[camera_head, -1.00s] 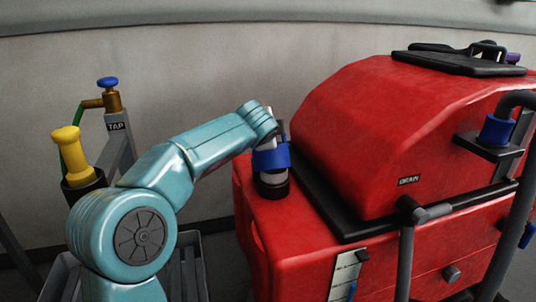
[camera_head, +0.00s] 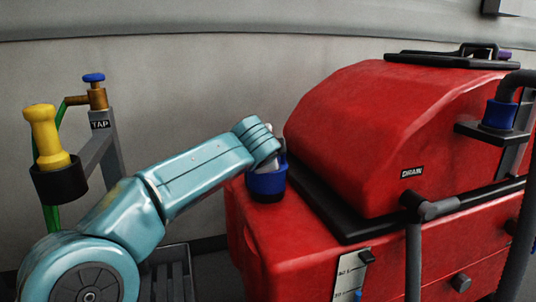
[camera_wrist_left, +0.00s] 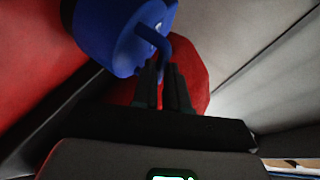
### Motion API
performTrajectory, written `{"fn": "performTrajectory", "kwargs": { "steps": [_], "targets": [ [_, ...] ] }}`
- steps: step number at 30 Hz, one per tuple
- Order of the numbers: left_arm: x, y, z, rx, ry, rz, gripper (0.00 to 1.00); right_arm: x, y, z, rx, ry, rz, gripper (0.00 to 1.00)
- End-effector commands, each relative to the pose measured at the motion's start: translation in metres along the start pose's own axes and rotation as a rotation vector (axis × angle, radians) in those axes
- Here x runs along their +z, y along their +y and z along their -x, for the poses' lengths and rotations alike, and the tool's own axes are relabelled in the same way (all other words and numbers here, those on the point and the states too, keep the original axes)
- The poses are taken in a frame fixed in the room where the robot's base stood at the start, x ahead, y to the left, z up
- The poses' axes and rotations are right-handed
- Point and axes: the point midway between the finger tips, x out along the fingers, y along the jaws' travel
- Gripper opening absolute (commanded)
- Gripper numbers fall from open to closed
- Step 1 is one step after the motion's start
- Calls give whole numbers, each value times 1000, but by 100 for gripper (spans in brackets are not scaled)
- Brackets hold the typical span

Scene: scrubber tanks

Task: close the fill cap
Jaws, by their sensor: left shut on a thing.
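The blue fill cap (camera_head: 267,186) is at the left end of the red scrubber tank (camera_head: 262,232), low over the fill opening. A little dark edge shows under it; I cannot tell if it is fully seated. In the left wrist view the cap (camera_wrist_left: 112,32) is a large blue round shape with a bent blue handle (camera_wrist_left: 183,50). My left gripper (camera_wrist_left: 161,72) is shut on this handle, its two dark fingers close together. In the head view its fingers are mostly hidden behind my wrist. My right gripper is in neither view.
A tap stand (camera_head: 100,125) with a blue knob and a yellow-handled item in a black holder (camera_head: 60,184) stand at the left. The red domed housing (camera_head: 375,140) rises right of the cap. A grey crate (camera_head: 175,268) is on the floor below my arm.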

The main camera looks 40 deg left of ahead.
Motion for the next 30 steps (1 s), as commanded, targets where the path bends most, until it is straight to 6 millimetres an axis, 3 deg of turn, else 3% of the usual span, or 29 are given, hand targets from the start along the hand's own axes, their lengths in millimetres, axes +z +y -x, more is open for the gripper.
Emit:
{"fn": "performTrajectory", "kwargs": {
  "steps": [1, 13, 14, 23, 26, 30],
  "targets": [
    [1, 22, -8, 50, -18, -5, 0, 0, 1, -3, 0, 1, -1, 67],
    [1, 23, -8, 51, -19, -4, 0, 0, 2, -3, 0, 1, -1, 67],
    [1, 23, -8, 50, -19, -5, 23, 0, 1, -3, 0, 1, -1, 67],
    [1, 22, -6, 50, -19, -5, 24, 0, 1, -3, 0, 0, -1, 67],
    [0, 21, 4, 49, -17, -5, 24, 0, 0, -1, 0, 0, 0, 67],
    [-1, 16, 34, 41, -11, -4, 24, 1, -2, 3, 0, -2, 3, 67]
  ]
}}
